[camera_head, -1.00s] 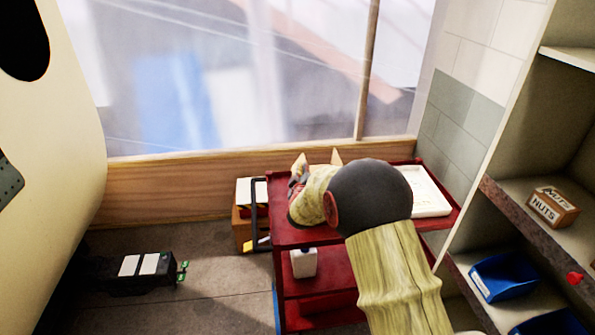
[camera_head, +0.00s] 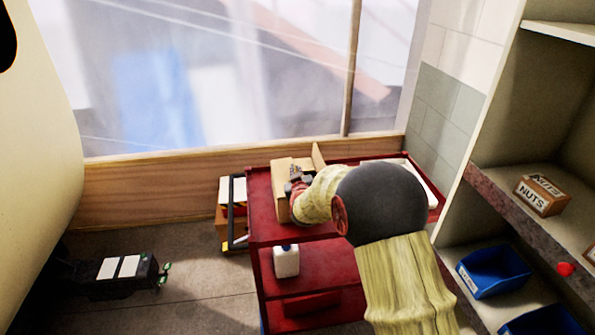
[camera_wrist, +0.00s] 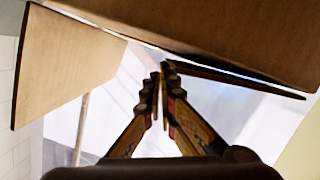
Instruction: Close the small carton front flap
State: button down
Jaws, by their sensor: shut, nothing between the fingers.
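The small carton (camera_head: 280,188) is tan cardboard and stands on the top shelf of the red cart, partly hidden behind my arm. One flap (camera_head: 318,157) stands up at its right. My gripper (camera_head: 297,182) is at the carton, over its near part. In the wrist view my gripper (camera_wrist: 161,84) is shut and empty, its fingertips close under a wide cardboard panel (camera_wrist: 230,30). Another panel (camera_wrist: 65,68) hangs at the left, apart from the fingers. A thin edge-on flap (camera_wrist: 240,80) runs right from the fingertips. I cannot tell whether they touch it or which is the front flap.
The red cart (camera_head: 262,215) has a white tray (camera_head: 420,185) at its right end and a white bottle (camera_head: 286,261) on its lower shelf. Shelving with a nuts box (camera_head: 540,195) and blue bins (camera_head: 493,271) stands at the right. The window wall is behind.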

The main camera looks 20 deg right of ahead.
jog(key=shift+d+f, duration=0.2)
jog(key=shift+f, duration=0.15)
dwell(0.5)
